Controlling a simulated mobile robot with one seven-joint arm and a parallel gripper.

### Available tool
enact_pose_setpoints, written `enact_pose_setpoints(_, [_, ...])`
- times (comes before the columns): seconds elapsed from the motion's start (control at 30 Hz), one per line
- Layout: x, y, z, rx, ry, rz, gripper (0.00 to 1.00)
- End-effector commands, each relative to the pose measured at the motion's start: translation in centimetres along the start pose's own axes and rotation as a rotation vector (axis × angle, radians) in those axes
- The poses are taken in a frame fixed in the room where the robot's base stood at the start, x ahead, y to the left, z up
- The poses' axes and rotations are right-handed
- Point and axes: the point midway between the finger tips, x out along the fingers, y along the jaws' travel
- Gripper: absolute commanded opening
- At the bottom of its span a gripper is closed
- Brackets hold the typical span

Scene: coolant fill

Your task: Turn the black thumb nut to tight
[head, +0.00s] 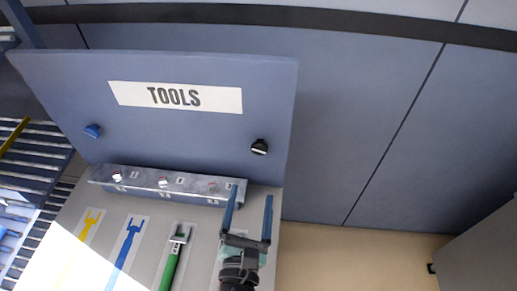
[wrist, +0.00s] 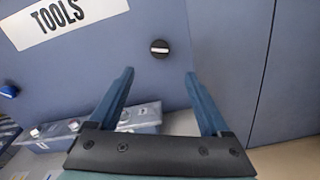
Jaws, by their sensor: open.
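The black thumb nut (head: 259,147) is a small dark knob with a pale bar, on the right part of the blue TOOLS panel (head: 200,120). In the wrist view the nut (wrist: 160,48) sits above and between the fingertips, its pale bar about level. My gripper (head: 253,190) is open and empty, below the nut in the head view and apart from it. In the wrist view its two blue fingers (wrist: 160,72) point up toward the panel with a wide gap.
A blue knob (head: 92,131) is on the panel's left. A grey metal block (head: 140,184) with several small fittings runs along the panel's foot. A green-handled wrench (head: 172,262) lies on the bench to the left of my gripper. Right of the panel is bare wall (head: 350,140).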

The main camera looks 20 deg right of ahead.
Motion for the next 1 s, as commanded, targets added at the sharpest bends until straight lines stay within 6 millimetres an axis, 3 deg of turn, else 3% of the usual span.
enact_pose_setpoints(0.6, [10.4,0.0,0.4,0.005,-0.005,-0.003,0.81])
enact_pose_setpoints(0.8, [12.2,-0.1,0.2,0.005,-0.004,-0.002,0.81])
enact_pose_setpoints(1.0, [12.6,0.0,0.2,0.006,-0.004,-0.001,0.81])
